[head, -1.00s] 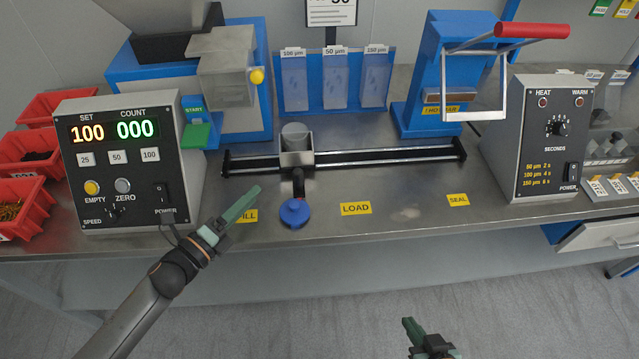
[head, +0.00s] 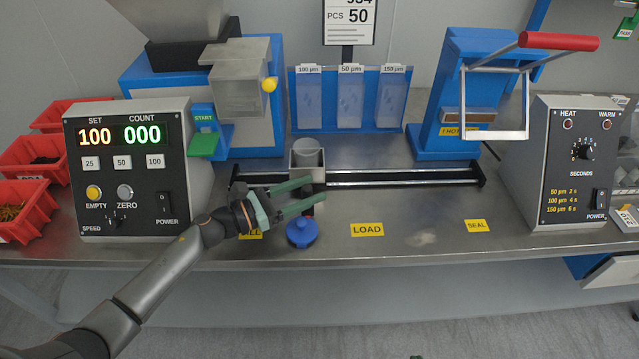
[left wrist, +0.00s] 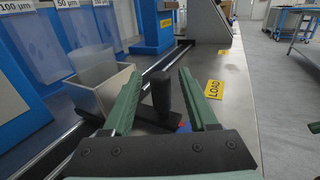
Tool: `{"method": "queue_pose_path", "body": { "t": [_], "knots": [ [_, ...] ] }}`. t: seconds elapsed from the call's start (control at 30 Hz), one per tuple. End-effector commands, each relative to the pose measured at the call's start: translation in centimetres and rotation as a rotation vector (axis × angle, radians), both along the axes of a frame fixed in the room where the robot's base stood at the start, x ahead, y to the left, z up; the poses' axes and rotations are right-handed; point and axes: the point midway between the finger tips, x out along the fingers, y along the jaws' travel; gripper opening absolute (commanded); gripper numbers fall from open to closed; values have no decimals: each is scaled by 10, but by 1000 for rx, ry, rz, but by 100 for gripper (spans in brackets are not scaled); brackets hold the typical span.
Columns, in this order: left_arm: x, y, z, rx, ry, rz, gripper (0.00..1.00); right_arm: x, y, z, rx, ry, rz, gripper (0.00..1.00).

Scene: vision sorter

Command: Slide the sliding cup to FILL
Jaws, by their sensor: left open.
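The sliding cup (head: 307,155), a grey cup in a metal holder, sits on the black rail (head: 400,178) between the FILL and LOAD labels. My left gripper (head: 319,190) is open at the handle, just in front of the holder. In the left wrist view, the black handle post (left wrist: 163,95) stands between the open fingers (left wrist: 165,95), with no clear grip on it. The cup holder (left wrist: 100,85) is left of the fingers. The FILL label (head: 250,235) is partly hidden by my gripper.
The LOAD label (head: 367,230) and SEAL label (head: 477,226) lie along the front. A heat control box (head: 570,165) stands right. The bench front between LOAD and SEAL is clear.

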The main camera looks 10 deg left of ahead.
Motion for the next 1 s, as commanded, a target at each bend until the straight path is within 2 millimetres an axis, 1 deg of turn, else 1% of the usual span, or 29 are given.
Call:
{"method": "queue_pose_path", "body": {
  "t": [0.03,0.1,0.2,0.33,0.57,0.67,1.0],
  "knots": [
    [6,-7,2,-2,-2,-1,59,0,0,1,1,0,-1,0],
    [12,-13,1,-2,-1,-1,59,0,0,1,1,-1,-1,0],
    [18,-19,1,-1,-1,0,59,0,0,1,1,-1,-1,0],
    [21,-23,0,-1,1,0,59,0,0,2,1,-1,-1,0],
    [22,-24,0,-1,1,0,59,1,0,1,1,-2,-2,0],
    [22,-24,0,-1,1,0,50,1,0,1,1,-2,-2,0],
    [21,-23,0,-1,1,0,12,0,0,1,1,-2,-2,0]
  ]
}}
